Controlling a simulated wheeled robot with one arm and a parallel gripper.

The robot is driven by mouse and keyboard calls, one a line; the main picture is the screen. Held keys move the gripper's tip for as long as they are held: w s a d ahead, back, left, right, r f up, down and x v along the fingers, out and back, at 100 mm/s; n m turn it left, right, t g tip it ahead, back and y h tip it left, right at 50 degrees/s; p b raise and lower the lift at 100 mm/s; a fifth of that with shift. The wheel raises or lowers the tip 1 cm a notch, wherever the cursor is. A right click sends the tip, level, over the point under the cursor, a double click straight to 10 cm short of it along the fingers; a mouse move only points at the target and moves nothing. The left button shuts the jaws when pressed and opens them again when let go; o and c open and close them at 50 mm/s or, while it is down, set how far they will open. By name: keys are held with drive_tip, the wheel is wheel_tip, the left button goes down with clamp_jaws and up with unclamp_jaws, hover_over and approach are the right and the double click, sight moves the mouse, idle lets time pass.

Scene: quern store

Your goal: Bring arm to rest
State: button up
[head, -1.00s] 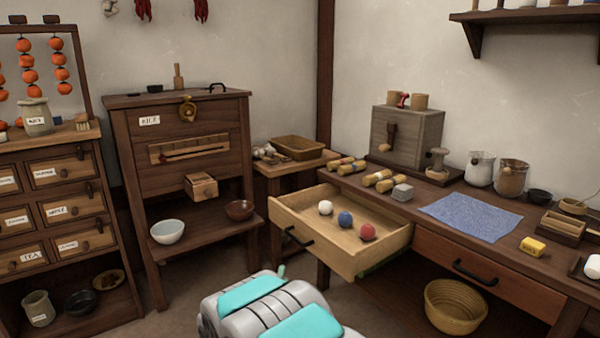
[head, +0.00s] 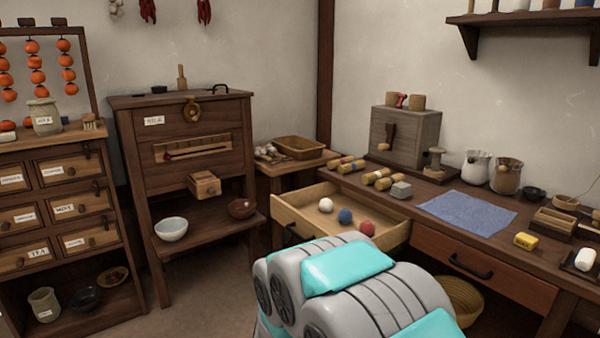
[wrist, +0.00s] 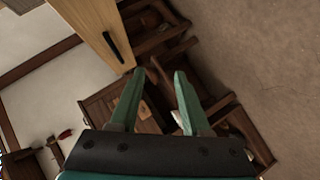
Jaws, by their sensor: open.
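My gripper (wrist: 160,88) shows in the wrist view with its two green fingers spread apart and nothing between them. It hangs in free air, and the rice cabinet lies beyond the fingers. In the head view my gripper is not visible; only my grey and turquoise arm shows at the bottom centre. The arm stands in front of the open drawer (head: 290,210) and hides part of its front. The drawer holds a white ball (head: 325,204), a blue ball (head: 345,215) and a red ball (head: 367,227).
The workbench (head: 410,203) carries a blue cloth (head: 467,210), a yellow block (head: 525,240) and several rollers. The rice cabinet (head: 185,130) and the labelled drawer chest (head: 62,200) stand to the left. A basket (head: 463,300) sits under the bench, partly hidden by my arm. Floor is clear between cabinet and arm.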

drive_tip(key=s+d+r+m+g, duration=0.2)
drive_tip(key=s+d+m+g, duration=0.2)
drive_tip(key=s, duration=1.1)
drive_tip(key=s+d+r+m+g, duration=0.2)
drive_tip(key=s+d+m+g, duration=0.2)
drive_tip(key=s, duration=1.2)
drive_tip(key=s+d+r+m+g, duration=0.2)
drive_tip(key=s+d+m+g, duration=0.2)
drive_tip(key=s, duration=1.1)
drive_tip(key=d+g, duration=0.3)
drive_tip(key=d, duration=0.3)
drive_tip(key=shift+s+r, duration=0.15)
drive_tip(key=shift+r, duration=0.2)
